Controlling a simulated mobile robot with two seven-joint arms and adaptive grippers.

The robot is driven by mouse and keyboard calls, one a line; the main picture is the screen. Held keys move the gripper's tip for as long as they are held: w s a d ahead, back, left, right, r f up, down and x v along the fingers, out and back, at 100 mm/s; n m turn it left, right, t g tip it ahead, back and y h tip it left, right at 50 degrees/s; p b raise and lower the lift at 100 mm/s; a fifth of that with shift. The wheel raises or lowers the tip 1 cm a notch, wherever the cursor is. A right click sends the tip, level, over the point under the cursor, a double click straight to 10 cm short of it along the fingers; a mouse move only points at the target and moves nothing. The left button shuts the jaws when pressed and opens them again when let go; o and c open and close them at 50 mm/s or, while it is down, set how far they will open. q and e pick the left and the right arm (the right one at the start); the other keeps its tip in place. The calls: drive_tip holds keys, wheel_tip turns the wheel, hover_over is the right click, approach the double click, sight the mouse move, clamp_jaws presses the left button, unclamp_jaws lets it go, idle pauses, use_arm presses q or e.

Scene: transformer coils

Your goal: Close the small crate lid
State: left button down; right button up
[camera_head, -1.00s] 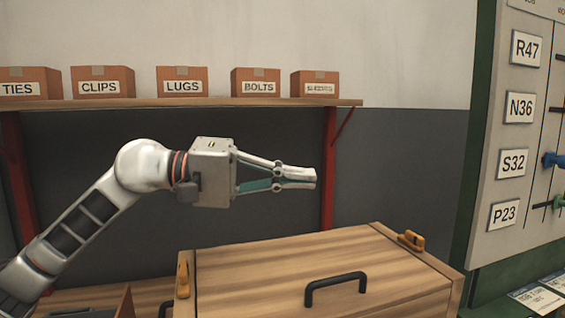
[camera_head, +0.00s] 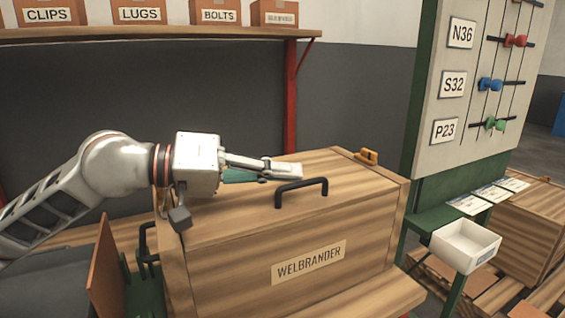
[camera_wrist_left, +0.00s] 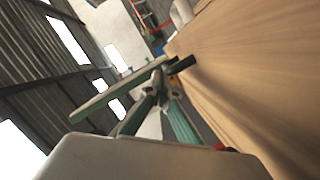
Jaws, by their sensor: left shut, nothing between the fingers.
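A wooden crate (camera_head: 315,240) labelled WELBRANDER stands in the lower middle of the head view. Its lid (camera_head: 235,208) lies flat across the top; I see no clear gap at the front edge. A black handle (camera_head: 302,186) sits on the lid, and an orange latch (camera_head: 366,156) is at its far right corner. My left gripper (camera_head: 298,171) is shut and empty, just above or behind the handle; I cannot tell if it touches the lid. In the left wrist view its fingers (camera_wrist_left: 173,78) are beside the wood (camera_wrist_left: 245,65) and a dark handle end (camera_wrist_left: 182,63). My right gripper is not in view.
A shelf (camera_head: 150,34) with labelled cardboard boxes runs along the back wall. A panel (camera_head: 470,110) with coloured knobs stands at the right, with a white tray (camera_head: 465,243) and more wooden crates (camera_head: 530,235) below. A brown board (camera_head: 106,270) leans at the crate's left.

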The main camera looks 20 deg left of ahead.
use_arm(q)
drive_tip(key=shift+s+f, duration=0.1)
drive_tip(key=shift+f, duration=0.25)
drive_tip(key=shift+d, duration=0.1)
wheel_tip(320, 180, up, 10)
drive_tip(key=shift+r, duration=0.25)
idle(0.5)
